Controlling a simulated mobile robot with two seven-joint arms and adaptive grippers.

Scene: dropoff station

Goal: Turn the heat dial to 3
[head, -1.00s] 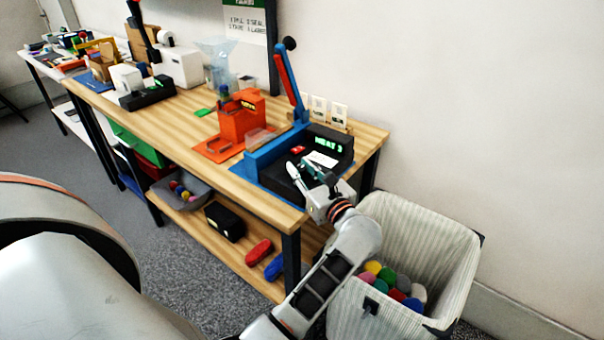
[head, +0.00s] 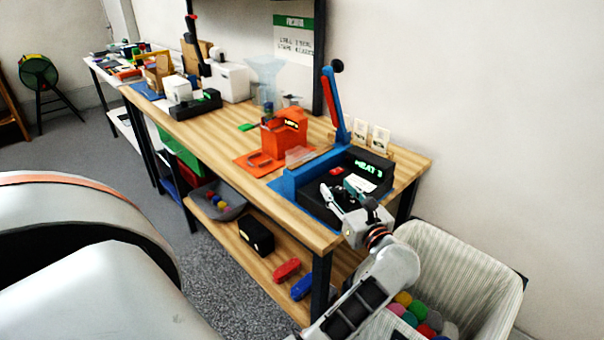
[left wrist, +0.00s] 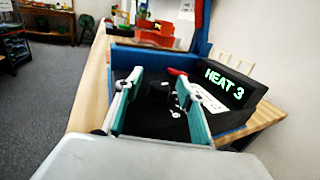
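The blue and black heat sealer stands at the near right end of the wooden table. Its lit display (head: 368,168) shows in the head view, and the display in the left wrist view (left wrist: 224,83) reads HEAT 3 in green. A black dial (left wrist: 160,92) stands on the machine's dark top in the left wrist view. My left gripper (left wrist: 157,78) is open, with its teal finger pads on either side of the dial and gaps between. In the head view the left gripper (head: 345,192) is at the machine's front, hiding the dial. My right gripper is not in view.
The sealer's blue and red lever (head: 334,105) stands raised behind. An orange machine (head: 283,133) is to its left. Small white cards (head: 370,136) stand at the table's back edge. A striped bin (head: 470,262) with colored items sits at the right, below the arm.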

